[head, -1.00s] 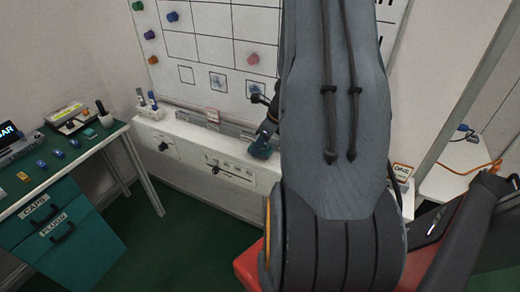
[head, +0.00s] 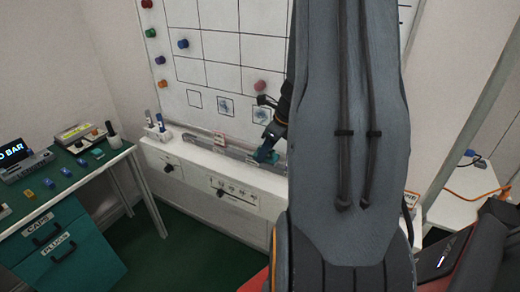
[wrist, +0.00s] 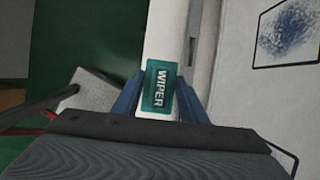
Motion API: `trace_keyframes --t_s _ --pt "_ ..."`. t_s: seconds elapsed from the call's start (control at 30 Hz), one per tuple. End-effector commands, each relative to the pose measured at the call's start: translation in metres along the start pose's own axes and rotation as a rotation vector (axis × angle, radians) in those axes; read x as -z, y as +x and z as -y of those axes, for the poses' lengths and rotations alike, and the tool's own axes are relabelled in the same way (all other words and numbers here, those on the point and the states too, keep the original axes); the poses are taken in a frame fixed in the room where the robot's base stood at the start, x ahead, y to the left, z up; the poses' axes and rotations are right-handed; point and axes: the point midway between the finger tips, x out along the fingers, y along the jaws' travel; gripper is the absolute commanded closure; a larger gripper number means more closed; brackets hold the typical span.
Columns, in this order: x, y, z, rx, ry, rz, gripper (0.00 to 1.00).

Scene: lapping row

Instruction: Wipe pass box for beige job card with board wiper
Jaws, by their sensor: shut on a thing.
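My gripper (wrist: 160,105) is shut on the teal board wiper (wrist: 158,88), whose label reads WIPER in the wrist view. In the head view the gripper (head: 268,146) and wiper (head: 264,156) are near the ledge below the whiteboard (head: 215,75). Three square boxes are along the board's lower part. The left box (head: 195,98) looks clear; the middle box (head: 226,106) and right box (head: 261,114) hold dark blue scribble. A scribbled box (wrist: 290,32) is at upper right in the wrist view. I cannot make out a beige job card; my arm hides part of the board.
A white ledge (head: 215,168) with a rail runs below the board. Markers (head: 157,128) stand at its left end. Coloured magnets are on the board. A green bench (head: 70,175) with drawers stands left. A white side table (head: 460,190) with an orange cable is right.

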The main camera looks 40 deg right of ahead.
Motion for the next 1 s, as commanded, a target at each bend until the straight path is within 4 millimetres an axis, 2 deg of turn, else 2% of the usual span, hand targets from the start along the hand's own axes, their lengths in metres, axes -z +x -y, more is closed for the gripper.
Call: trace_keyframes --t_s 0.3,0.47,0.57,0.73,1.0 --pt "-0.001 0.002 -0.001 -0.005 -0.012 0.000 0.79" --pt "-0.016 0.018 -0.017 -0.073 -0.170 -0.001 0.79" --pt "-0.034 0.039 -0.040 -0.166 -0.394 -0.001 0.79" --pt "-0.063 0.080 -0.094 -0.370 -0.885 -0.001 0.79" --pt "-0.083 0.130 -0.173 -0.687 -1.646 -0.001 0.79"
